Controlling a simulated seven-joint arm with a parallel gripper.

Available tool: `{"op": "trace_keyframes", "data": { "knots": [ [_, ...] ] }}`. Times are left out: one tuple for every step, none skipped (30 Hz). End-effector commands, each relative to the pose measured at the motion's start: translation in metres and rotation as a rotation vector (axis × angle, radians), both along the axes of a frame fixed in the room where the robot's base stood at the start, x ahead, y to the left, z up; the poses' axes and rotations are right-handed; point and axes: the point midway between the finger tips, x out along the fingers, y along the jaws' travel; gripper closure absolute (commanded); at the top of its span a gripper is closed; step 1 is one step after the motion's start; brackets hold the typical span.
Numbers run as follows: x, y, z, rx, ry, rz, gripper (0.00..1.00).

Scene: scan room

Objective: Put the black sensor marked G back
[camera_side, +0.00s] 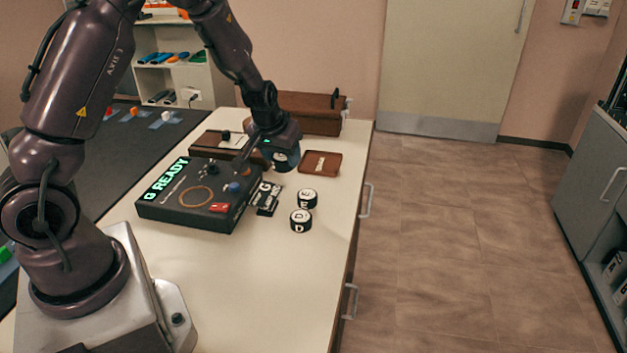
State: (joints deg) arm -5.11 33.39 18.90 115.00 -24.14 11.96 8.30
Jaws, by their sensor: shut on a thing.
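My gripper (272,146) is above the far part of the table, beyond the black device. It is shut on a dark round sensor (288,159), seen partly behind the fingers. I cannot read a letter on it from here. Two other black sensors with white bands, one marked E (308,199) and one marked D (301,221), stand on the table to the right of the device.
The black device (190,212) shows "G READY" and has a blue knob, a red switch and a copper ring. A brown case (305,112) stands at the table's far end. The near part of the white table (260,285) is clear.

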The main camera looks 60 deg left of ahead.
Motion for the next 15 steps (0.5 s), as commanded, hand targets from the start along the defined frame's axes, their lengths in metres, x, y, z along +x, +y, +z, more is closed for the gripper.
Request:
{"op": "trace_keyframes", "data": {
  "knots": [
    [0.012, 0.005, -0.007, 0.002, 0.001, 0.001, 0.78],
    [0.019, 0.008, -0.01, 0.001, 0.002, 0.002, 0.78],
    [0.027, 0.012, -0.015, 0.001, 0.002, 0.002, 0.78],
    [0.034, 0.015, -0.018, 0.001, 0.001, 0.002, 0.78],
    [0.041, 0.018, -0.021, 0.001, 0.002, 0.001, 0.78],
    [0.049, 0.021, -0.025, 0.002, 0.001, 0.001, 0.78],
    [0.056, 0.024, -0.028, 0.002, 0.0, 0.002, 0.78],
    [0.061, 0.026, -0.031, 0.001, 0.001, 0.002, 0.78],
    [0.068, 0.03, -0.037, 0.001, 0.003, 0.002, 0.78],
    [0.072, 0.032, -0.044, 0.001, 0.004, 0.003, 0.78],
    [0.076, 0.034, -0.05, 0.0, 0.004, 0.003, 0.78],
    [0.082, 0.036, -0.058, -0.001, 0.003, 0.004, 0.78],
    [0.086, 0.038, -0.062, -0.001, 0.002, 0.004, 0.78],
    [0.09, 0.039, -0.067, 0.0, 0.002, 0.003, 0.78],
    [0.094, 0.04, -0.072, -0.001, 0.003, 0.003, 0.78]
  ]
}}
